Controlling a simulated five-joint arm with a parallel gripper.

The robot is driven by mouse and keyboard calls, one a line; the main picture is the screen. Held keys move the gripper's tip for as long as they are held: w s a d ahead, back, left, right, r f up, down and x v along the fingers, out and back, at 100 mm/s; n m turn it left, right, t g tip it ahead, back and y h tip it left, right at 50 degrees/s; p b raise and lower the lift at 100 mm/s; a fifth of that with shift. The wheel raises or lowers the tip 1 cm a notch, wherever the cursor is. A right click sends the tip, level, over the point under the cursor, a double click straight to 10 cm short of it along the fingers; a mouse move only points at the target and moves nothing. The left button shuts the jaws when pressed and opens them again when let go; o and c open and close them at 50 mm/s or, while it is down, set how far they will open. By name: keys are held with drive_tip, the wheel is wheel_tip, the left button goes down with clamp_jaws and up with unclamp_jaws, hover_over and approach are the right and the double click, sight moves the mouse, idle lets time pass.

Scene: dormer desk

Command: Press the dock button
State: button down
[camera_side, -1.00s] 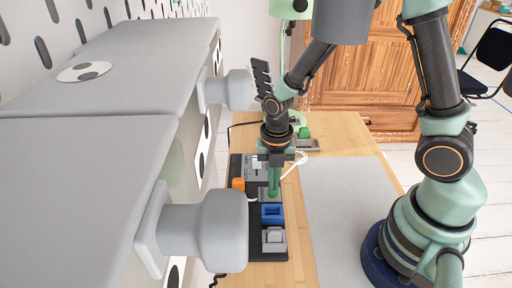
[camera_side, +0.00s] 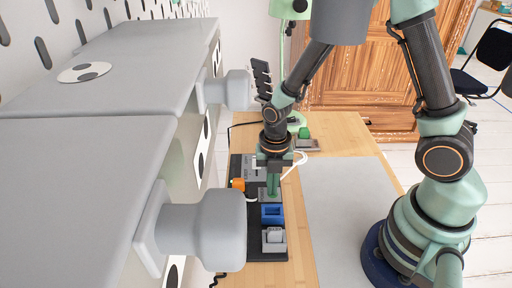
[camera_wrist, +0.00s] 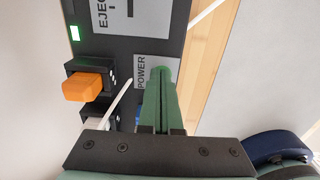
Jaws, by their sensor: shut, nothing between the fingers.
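The dock is a long black panel (camera_side: 238,222) on the wooden desk. In the wrist view its plates read "EJECT" (camera_wrist: 118,14) and "POWER" (camera_wrist: 142,72). My gripper (camera_side: 273,196) is shut and empty, pointing down over the panel. In the wrist view its closed green fingertips (camera_wrist: 163,72) reach onto the POWER plate, right of the lettering. They hide whatever lies directly beneath, so I cannot tell touch from a small gap. An orange block-shaped control (camera_wrist: 88,86) sits left of the fingers. A green lamp (camera_wrist: 75,33) is lit near the panel's edge.
A white lever (camera_wrist: 122,97) rises close left of the fingers. A blue socket (camera_side: 272,213) and a grey block (camera_side: 273,239) sit on the panel nearer the side camera. Large grey drawers with knobs (camera_side: 205,228) stand left. A grey mat (camera_side: 345,220) lies clear to the right.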

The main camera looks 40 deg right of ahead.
drive_tip(key=shift+s+d+f, duration=0.1)
drive_tip(key=shift+s+f, duration=0.2)
drive_tip(key=shift+f, duration=0.15)
wheel_tip(320, 180, up, 9)
drive_tip(key=shift+w, duration=0.25)
idle(0.3)
drive_tip(key=s+d+r+m+t, duration=0.2)
drive_tip(key=r+m, duration=0.6)
drive_tip(key=m, duration=0.5)
drive_tip(key=s+d+r+m+t, duration=0.2)
drive_tip(key=r+m, duration=0.5)
drive_tip(key=m, duration=0.7)
drive_tip(key=shift+d+r+t, duration=0.35)
drive_tip(key=shift+d+t, duration=0.1)
drive_tip(key=shift+t, duration=0.35)
